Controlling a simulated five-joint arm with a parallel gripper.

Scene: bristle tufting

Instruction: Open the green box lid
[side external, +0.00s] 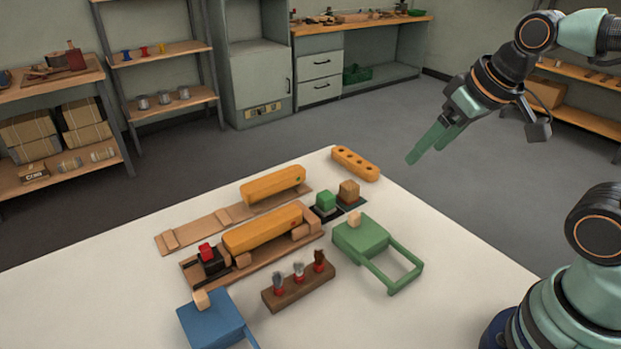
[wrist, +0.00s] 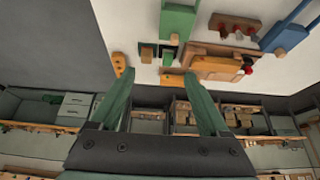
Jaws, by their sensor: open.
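The green box (side external: 362,239) sits on the white table, right of centre, with its flat green lid shut over it. A small pale wooden knob (side external: 355,219) stands on the lid. An open green frame (side external: 405,270) extends from the box toward the lower right. The box also shows at the top of the wrist view (wrist: 178,22). My gripper (side external: 424,154) is open and empty, high above and beyond the table's far right edge, well apart from the box. Its two green fingers also show in the wrist view (wrist: 158,77).
Beside the box are a small green cube (side external: 326,200) and a brown cube (side external: 349,191). A brown rack (side external: 285,295) holds several brushes. A blue box (side external: 212,320) with a wooden knob lies lower left. Orange bars (side external: 263,229) lie on wooden fixtures. The right table corner is clear.

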